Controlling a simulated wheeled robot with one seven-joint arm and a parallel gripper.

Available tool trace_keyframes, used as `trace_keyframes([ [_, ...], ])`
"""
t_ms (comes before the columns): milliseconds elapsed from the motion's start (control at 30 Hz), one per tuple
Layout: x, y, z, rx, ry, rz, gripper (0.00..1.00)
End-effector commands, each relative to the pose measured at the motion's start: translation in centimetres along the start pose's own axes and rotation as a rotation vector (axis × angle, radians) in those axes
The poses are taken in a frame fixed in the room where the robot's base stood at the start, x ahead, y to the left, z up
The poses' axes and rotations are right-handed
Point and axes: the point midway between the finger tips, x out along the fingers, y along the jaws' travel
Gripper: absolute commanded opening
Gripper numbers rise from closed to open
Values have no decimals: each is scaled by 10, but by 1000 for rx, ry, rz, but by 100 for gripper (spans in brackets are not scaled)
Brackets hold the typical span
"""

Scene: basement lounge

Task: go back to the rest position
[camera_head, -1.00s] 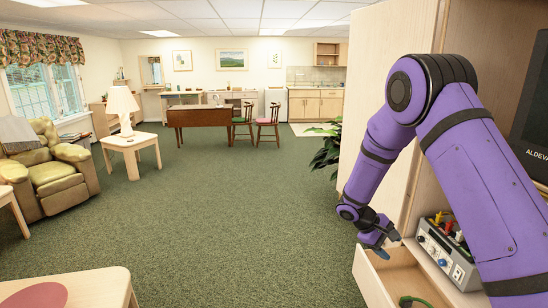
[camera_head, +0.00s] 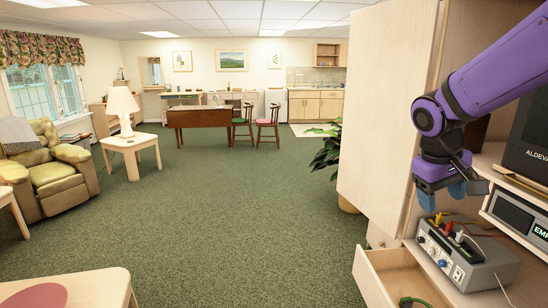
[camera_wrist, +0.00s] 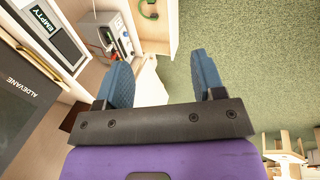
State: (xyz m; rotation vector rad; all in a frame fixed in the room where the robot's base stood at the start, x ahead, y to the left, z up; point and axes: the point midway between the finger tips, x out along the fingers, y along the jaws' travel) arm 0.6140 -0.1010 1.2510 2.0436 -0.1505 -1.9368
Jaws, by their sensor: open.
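My gripper (camera_head: 441,198) is at the right of the head view, pointing down in front of the cabinet. Its two blue fingers stand apart with nothing between them. In the wrist view my gripper (camera_wrist: 165,78) also shows spread, empty fingers. Below it, a grey instrument box (camera_head: 460,258) with coloured plugs and leads sits on the cabinet shelf. It also shows in the wrist view (camera_wrist: 118,38), beyond the left finger.
An open drawer (camera_head: 375,278) juts out below the shelf, with a green item (camera_head: 412,301) in it. A tall cabinet door (camera_head: 385,120) stands left of my arm. A dark screen (camera_head: 530,130) is at the right. The green carpet (camera_head: 240,210) is clear.

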Motion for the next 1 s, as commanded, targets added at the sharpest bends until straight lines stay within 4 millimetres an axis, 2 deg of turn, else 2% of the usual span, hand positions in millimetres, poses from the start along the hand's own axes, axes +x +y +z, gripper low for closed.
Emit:
trace_keyframes([
  [100,-22,-1,28,41,59,-41,62],
  [300,-50,-6,72,101,154,-108,62],
  [600,-77,-22,136,179,303,-203,62],
  [800,-84,-33,165,210,378,-247,62],
  [1000,-85,-37,175,222,404,-264,62],
])
